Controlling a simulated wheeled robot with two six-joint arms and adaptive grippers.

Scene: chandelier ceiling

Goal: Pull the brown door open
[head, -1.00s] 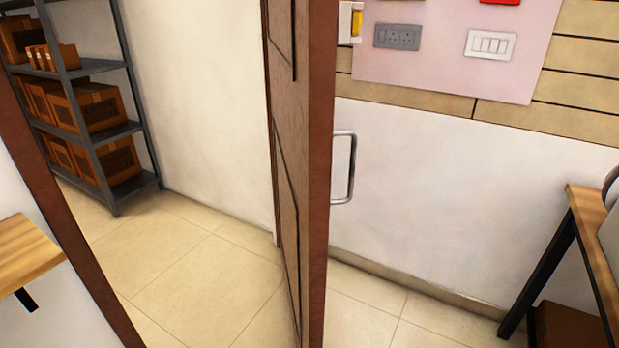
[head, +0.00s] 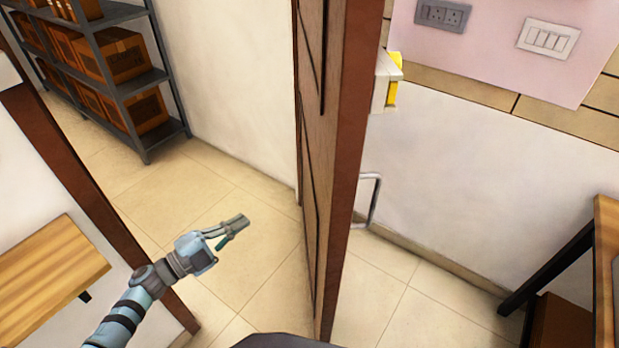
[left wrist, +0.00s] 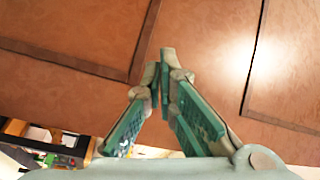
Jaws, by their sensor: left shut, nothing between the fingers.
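The brown door (head: 345,200) stands swung open, seen nearly edge-on in the middle of the head view. Its panelled left face (head: 310,150) is towards the shelf side. A silver bar handle (head: 376,200) shows on its right side. A yellow and white fitting (head: 388,82) shows beside the edge higher up. My left gripper (head: 233,231) is shut and empty, in the opening left of the door and apart from it. In the left wrist view its fingertips (left wrist: 160,68) meet before a brown panelled surface (left wrist: 205,50), which looks like the door. My right gripper is not in view.
A brown door frame post (head: 75,165) stands at the left, with a wooden surface (head: 45,270) beside it. A grey shelf with boxes (head: 130,85) is at the back left. A wooden table (head: 606,240) is at the right. Tiled floor (head: 240,200) is clear in the opening.

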